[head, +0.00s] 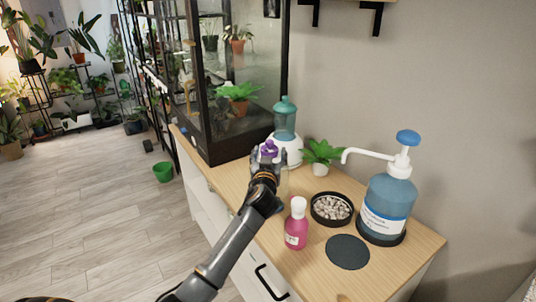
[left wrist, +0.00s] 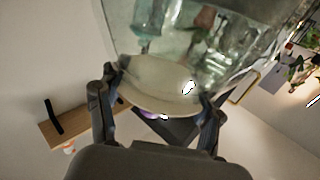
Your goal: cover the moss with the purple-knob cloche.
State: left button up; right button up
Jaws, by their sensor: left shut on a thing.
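The purple knob (head: 269,147) of the cloche shows in the head view at the tip of my left gripper (head: 267,157), over the back part of the wooden cabinet top. My left gripper is shut on the cloche. In the left wrist view its fingers stand on both sides of a pale rounded surface, with a bit of the purple knob (left wrist: 150,114) showing below it. Most of the cloche's glass is hidden behind the gripper or too clear to make out in the head view. I cannot make out the moss. My right gripper is not in view.
On the wooden top (head: 320,285) stand a pink bottle (head: 296,232), a black dish of pebbles (head: 331,208), a dark round mat (head: 348,252), a blue pump bottle (head: 387,203), a small plant (head: 322,153) and a teal-topped white device (head: 285,122). A glass terrarium (head: 235,65) rises behind.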

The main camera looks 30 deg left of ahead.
pick_arm(q)
jog(key=shift+f, duration=0.3)
jog(key=shift+f+b, duration=0.3)
jog(key=shift+b, duration=0.15)
notch_tip(320, 180, down, 3)
jog(key=shift+r+b, duration=0.1)
jog(key=shift+b, duration=1.05)
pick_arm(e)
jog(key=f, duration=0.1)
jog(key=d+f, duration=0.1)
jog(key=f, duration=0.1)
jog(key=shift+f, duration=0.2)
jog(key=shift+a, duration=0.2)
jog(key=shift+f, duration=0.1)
